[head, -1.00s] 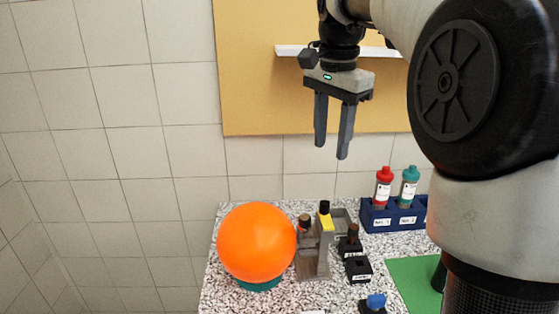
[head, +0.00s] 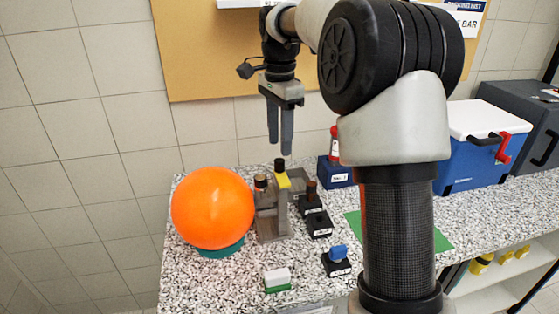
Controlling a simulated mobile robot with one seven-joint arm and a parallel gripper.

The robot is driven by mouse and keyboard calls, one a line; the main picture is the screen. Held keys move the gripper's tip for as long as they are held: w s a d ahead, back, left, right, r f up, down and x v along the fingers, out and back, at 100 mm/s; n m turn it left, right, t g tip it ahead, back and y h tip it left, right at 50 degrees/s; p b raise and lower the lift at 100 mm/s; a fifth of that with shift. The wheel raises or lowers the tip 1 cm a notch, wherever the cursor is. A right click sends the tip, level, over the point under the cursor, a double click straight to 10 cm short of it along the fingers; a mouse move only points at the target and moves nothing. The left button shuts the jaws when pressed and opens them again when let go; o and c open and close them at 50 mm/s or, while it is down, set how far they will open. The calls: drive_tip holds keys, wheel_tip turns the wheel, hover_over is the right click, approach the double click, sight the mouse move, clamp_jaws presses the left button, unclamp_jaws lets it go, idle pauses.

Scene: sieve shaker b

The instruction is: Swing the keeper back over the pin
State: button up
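A grey bracket-like fixture (head: 272,222) stands on the speckled counter, just right of the orange ball. A yellow piece with a black top (head: 281,177) sits at the top of its upright; it looks like the keeper. A short brown-topped post (head: 261,183) stands left of the yellow piece. I cannot tell which part is the pin, or how the keeper lies against it. My gripper (head: 280,146) points down, open and empty, with a narrow gap between its fingers. In the picture its tips are just above the black top, apparently not touching it.
The large orange ball (head: 212,207) rests on a teal base close left of the fixture. Small black blocks (head: 319,224), a blue-topped block (head: 336,262) and a white-and-green block (head: 277,280) stand nearby. A blue bottle rack (head: 335,172) and a cooler (head: 485,150) stand right.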

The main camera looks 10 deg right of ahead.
sight(280, 160)
wheel_tip(280, 160, down, 6)
drive_tip(key=shift+r, duration=0.25)
clamp_jaws()
